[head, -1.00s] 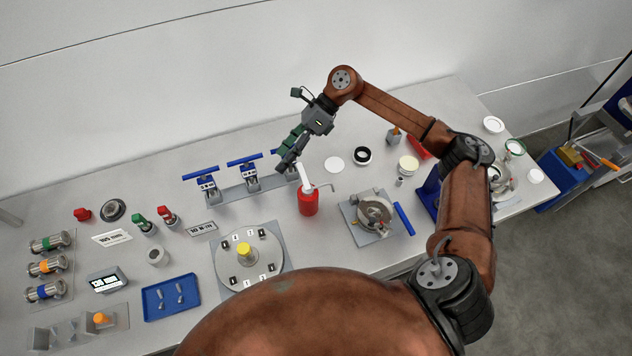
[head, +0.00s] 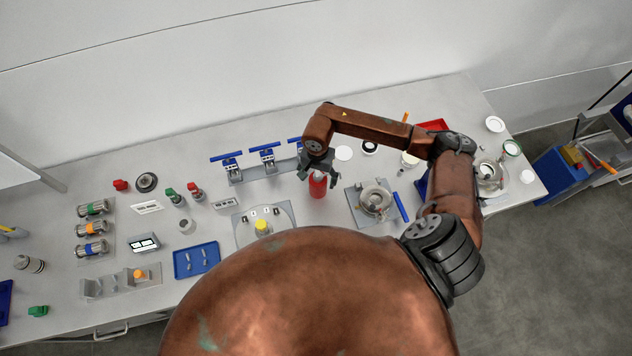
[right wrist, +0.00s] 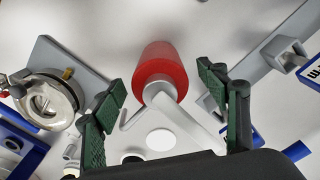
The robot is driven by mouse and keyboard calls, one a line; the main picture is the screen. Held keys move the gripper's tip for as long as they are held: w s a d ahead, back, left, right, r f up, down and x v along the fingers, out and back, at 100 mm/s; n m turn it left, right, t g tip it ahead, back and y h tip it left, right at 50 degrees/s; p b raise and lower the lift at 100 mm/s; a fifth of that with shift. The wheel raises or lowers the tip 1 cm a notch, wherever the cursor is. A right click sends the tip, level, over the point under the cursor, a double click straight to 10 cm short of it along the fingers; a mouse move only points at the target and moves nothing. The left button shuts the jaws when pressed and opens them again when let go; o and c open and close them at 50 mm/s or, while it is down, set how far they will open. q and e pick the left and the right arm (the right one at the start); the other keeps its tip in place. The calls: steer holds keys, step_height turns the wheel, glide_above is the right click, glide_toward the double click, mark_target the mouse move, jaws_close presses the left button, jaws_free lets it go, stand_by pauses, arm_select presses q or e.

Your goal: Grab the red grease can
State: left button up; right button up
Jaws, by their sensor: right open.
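The red grease can (head: 318,187) stands on the grey table in the head view, its top partly hidden by my right gripper. My right gripper (head: 318,174) is over the can's top with its fingers pointing down. In the right wrist view the can (right wrist: 161,68) shows its red body and a grey top with a spout, between and beyond the open green fingers of the right gripper (right wrist: 166,112). The fingers are apart from the red body on both sides. My left gripper is not in view.
A grey plate with a round metal fixture and blue handle (head: 375,201) stands just right of the can. Blue-handled clamps (head: 264,156) stand behind and left. A blue tray (head: 196,261) is farther left.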

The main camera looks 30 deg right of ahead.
steer(key=shift+f, duration=0.45)
step_height(320, 180, down, 4)
steer(key=shift+d+f+p, duration=0.1)
steer(key=shift+f+p, duration=0.05)
steer(key=shift+p, duration=1.1)
steer(key=shift+f, duration=0.35)
steer(key=shift+c, duration=0.2)
steer(key=c, duration=1.5)
